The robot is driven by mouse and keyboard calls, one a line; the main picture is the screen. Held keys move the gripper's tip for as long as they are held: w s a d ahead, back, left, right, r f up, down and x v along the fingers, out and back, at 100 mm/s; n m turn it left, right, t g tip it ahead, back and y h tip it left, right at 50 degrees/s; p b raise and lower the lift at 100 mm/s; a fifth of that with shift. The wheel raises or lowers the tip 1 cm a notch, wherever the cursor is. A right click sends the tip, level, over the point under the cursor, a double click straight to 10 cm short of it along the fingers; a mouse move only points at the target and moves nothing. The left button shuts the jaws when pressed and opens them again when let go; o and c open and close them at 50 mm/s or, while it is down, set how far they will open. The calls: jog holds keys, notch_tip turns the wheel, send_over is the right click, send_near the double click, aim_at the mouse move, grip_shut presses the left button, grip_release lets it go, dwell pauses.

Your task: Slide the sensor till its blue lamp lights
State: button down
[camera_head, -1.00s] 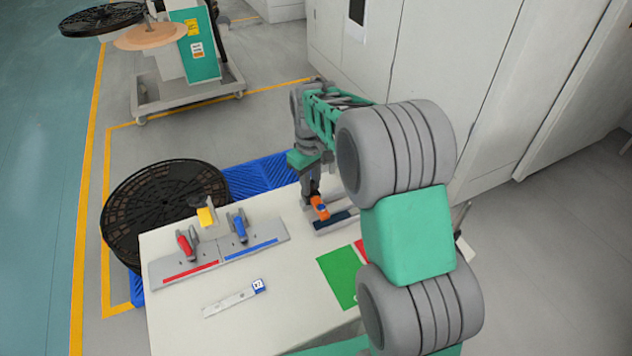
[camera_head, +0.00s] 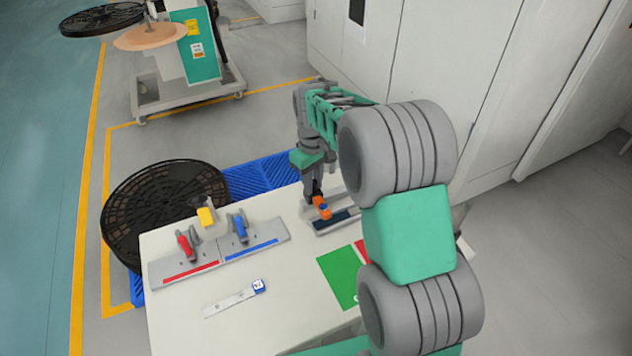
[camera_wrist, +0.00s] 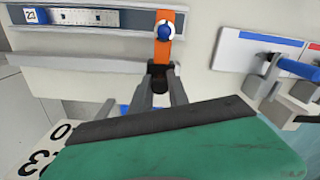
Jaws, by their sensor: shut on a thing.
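The orange sensor (camera_head: 321,207) sits on a grey rail with a dark strip (camera_head: 337,219) at the table's far edge. In the wrist view, the sensor (camera_wrist: 163,52) lies across the rail (camera_wrist: 215,22). It has a round blue lamp (camera_wrist: 164,32) with a white ring; I cannot tell for sure whether it is lit. My gripper (camera_wrist: 160,88) is shut on the sensor's dark near end. In the head view my gripper (camera_head: 316,190) stands above the rail, pointing down, and hides part of the sensor.
A fixture plate with a red clamp (camera_head: 186,244) and a blue clamp (camera_head: 239,228) lies left of the rail. A ruler strip with a blue-edged tag (camera_head: 259,286) and a green pad (camera_head: 338,277) lie nearer. A black reel (camera_head: 150,205) stands beyond the table's left edge.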

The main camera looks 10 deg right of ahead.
jog(key=d, duration=0.3)
jog(key=w+d, duration=0.1)
jog(key=d, duration=0.3)
jog(key=w+d+p, duration=0.1)
jog(key=d, duration=0.3)
jog(key=shift+w+r, duration=0.1)
jog(key=shift+w, duration=0.05)
jog(key=c, duration=1.3)
grip_release()
jog(key=shift+a, duration=0.1)
jog(key=shift+o, duration=0.2)
notch_tip(320, 180, up, 8)
jog(key=shift+b, duration=0.4)
